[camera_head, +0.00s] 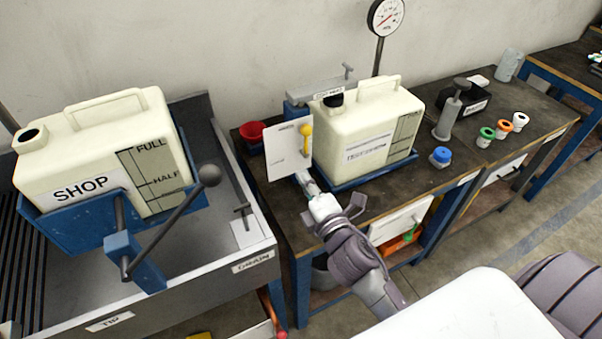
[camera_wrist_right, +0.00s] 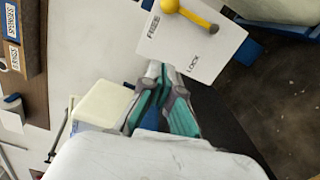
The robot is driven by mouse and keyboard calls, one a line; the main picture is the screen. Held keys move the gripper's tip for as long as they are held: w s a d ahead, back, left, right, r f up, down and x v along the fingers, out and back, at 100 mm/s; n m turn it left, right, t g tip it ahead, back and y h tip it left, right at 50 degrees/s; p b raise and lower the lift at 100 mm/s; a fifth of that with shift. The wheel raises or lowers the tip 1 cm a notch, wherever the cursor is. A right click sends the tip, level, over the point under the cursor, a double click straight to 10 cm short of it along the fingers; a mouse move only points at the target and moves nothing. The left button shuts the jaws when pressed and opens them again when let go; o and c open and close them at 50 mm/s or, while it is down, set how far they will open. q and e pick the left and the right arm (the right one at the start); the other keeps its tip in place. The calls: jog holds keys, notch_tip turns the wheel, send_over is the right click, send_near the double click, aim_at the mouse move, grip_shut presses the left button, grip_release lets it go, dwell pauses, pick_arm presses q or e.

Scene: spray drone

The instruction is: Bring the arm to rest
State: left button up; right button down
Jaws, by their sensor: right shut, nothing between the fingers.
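My right gripper (camera_head: 308,184) is shut and empty. It points up toward a white plate (camera_head: 285,150) with a yellow lever (camera_head: 305,138), beside the cream jug on the bench. In the right wrist view the gripper's closed fingertips (camera_wrist_right: 159,72) are close to the lower edge of the plate (camera_wrist_right: 190,45), below the yellow lever (camera_wrist_right: 190,14). Whether the fingertips touch the plate, I cannot tell. My left gripper is not in view.
A cream jug (camera_head: 368,135) sits in a blue tray on the dark bench (camera_head: 460,163). A jug marked SHOP (camera_head: 90,150) rests in a blue cradle over the metal sink (camera_head: 205,262). A blue cap (camera_head: 440,156) and coloured fittings (camera_head: 486,136) stand to the right.

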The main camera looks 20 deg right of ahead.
dwell(0.4)
jog(key=s+d+f+m+g+h, duration=0.2)
jog(key=s+d+f+m+g, duration=0.1)
jog(key=s+f+m+g, duration=0.75)
jog(key=s+a+f+m+g+y, duration=0.1)
jog(key=s+a+m+g, duration=0.15)
jog(key=s, duration=0.45)
jog(key=s+a+f+m+g+y, duration=0.1)
jog(key=s+a+m+g+y, duration=0.1)
jog(key=s+m, duration=0.35)
notch_tip(320, 180, down, 27)
jog(key=s+n, duration=0.1)
jog(key=s, duration=0.2)
jog(key=s+d+f+g, duration=0.2)
jog(key=s+d+f, duration=0.1)
jog(key=s+f, duration=1.2)
jog(key=shift+s+f+h, duration=0.25)
jog(key=shift+s+h, duration=0.05)
jog(key=shift+s, duration=0.1)
